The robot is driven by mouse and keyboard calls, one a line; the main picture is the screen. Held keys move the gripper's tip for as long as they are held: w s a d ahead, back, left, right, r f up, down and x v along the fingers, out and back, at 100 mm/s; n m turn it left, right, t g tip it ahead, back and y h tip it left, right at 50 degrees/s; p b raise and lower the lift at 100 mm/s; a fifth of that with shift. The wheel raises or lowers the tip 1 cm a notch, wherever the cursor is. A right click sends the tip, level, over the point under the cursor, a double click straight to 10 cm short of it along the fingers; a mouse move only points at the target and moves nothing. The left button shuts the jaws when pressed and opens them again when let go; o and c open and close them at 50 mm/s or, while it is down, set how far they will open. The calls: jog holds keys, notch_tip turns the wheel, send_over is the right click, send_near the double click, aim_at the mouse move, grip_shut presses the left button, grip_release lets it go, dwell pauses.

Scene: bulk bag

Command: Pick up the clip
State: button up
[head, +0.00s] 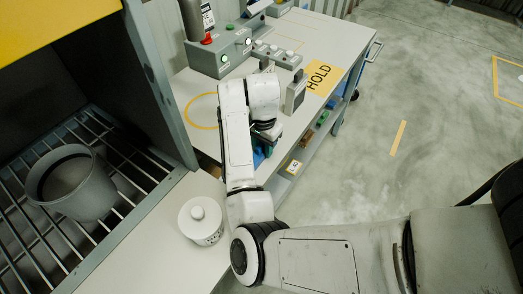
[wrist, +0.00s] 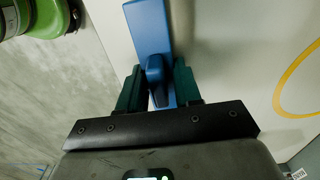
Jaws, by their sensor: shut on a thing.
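The clip (wrist: 150,28) is a blue, flat, long piece with a raised darker blue part near its lower end. In the wrist view it stretches up from between the two dark green fingers of my gripper (wrist: 158,76). The fingers are shut on it, one on each side. In the head view my gripper (head: 266,139) is at the front edge of the white workbench (head: 222,89). Only a bit of blue (head: 258,158) shows beside it, and my arm hides most of the rest.
A grey device with lit buttons (head: 225,58) and a small dark-faced box (head: 296,92) stand on the bench, near a yellow HOLD label (head: 319,77). The floor at right is open.

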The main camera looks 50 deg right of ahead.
jog(key=shift+r, duration=0.45)
jog(key=s+a+r+p, duration=0.2)
jog(key=s+a+r, duration=0.1)
jog(key=s+r, duration=0.9)
jog(key=shift+s, duration=0.8)
jog(key=shift+a, duration=0.15)
